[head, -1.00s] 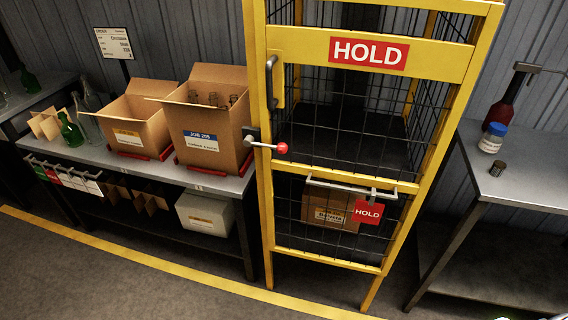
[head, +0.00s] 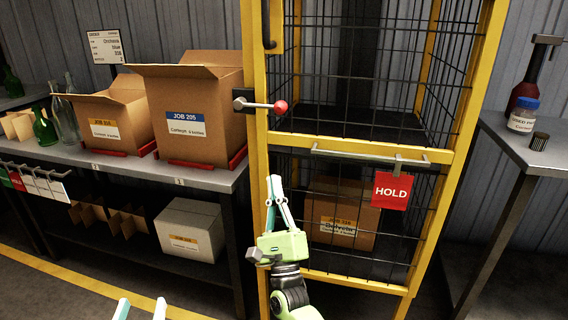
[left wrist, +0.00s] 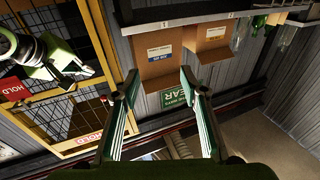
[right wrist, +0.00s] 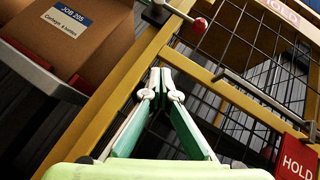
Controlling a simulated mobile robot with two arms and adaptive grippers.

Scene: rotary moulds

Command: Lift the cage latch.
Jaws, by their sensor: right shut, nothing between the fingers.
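The cage latch (head: 265,105) is a grey lever with a red ball knob on the left post of the yellow cage (head: 440,155). It points right, roughly level, and also shows at the top of the right wrist view (right wrist: 199,24). My right gripper (head: 274,178) is shut and empty, pointing up in front of the left post, below the latch and apart from it. In the right wrist view its fingertips (right wrist: 161,72) meet below and left of the knob. My left gripper (head: 141,302) is low at the left, open and empty; its fingers also show apart in the left wrist view (left wrist: 160,80).
A grey handle bar (head: 370,158) with a red HOLD tag (head: 391,190) crosses the cage front right of my right gripper. A carton (head: 342,215) sits inside. A bench (head: 215,180) with open boxes stands left, another bench (head: 545,155) with bottles right.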

